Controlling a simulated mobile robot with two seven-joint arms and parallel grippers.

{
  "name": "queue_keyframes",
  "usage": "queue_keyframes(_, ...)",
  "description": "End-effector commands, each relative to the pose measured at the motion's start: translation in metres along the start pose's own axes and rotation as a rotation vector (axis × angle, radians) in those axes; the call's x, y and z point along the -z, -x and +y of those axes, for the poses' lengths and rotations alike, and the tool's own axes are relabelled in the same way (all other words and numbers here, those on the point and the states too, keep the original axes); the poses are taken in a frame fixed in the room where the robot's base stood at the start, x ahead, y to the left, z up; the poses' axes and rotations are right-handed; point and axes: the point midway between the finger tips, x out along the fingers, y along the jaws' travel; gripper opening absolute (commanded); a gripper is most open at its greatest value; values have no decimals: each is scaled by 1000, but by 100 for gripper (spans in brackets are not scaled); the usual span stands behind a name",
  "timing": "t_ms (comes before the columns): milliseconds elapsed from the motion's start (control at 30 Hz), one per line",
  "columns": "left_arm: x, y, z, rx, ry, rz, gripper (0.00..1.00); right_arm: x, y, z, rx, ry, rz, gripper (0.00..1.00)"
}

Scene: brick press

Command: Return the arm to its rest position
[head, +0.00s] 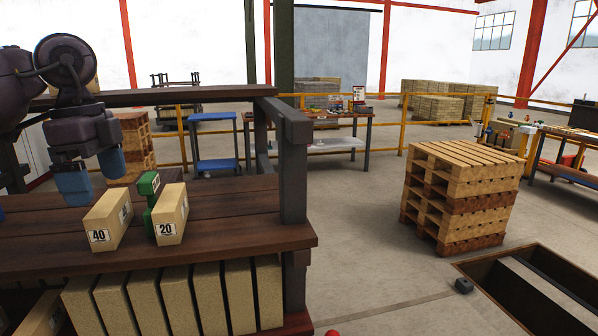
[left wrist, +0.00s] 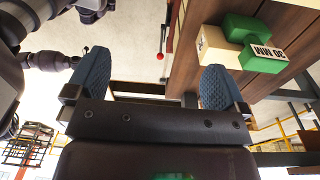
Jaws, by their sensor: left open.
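My left gripper (head: 94,188) has two blue fingers, spread apart with nothing between them. It hangs above the dark wooden bench, behind and left of a tan brick labelled 40 (head: 110,221). The open fingers also show in the left wrist view (left wrist: 155,58). A second tan brick, labelled 20 (head: 170,216), stands to the right. A green block with a narrow middle (head: 149,189) stands beside it. The wrist view shows the green block (left wrist: 262,57) with an MM label, partly covering a pale brick (left wrist: 215,50). My right gripper is not seen.
The wooden bench (head: 240,202) has a dark post (head: 292,165) and a top beam close to my left arm. Several tan bricks (head: 205,300) stand on the shelf below. A pallet stack (head: 462,190) and a floor pit (head: 540,275) lie right; open floor lies between.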

Motion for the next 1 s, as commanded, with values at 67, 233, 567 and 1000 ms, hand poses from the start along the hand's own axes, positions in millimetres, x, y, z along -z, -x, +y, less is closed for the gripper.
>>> queue_keyframes(67, 14, -20, 0, -37, -69, 54, 100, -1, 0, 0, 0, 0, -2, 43)
queue_keyframes(233, 47, -58, 5, -104, -226, 204, 100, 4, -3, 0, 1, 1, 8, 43)
queue_keyframes(567, 130, -140, 36, -199, -531, 727, 100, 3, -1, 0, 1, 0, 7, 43)
queue_keyframes(1000, 194, -194, 64, 21, -506, 1485, 100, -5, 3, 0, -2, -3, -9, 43)
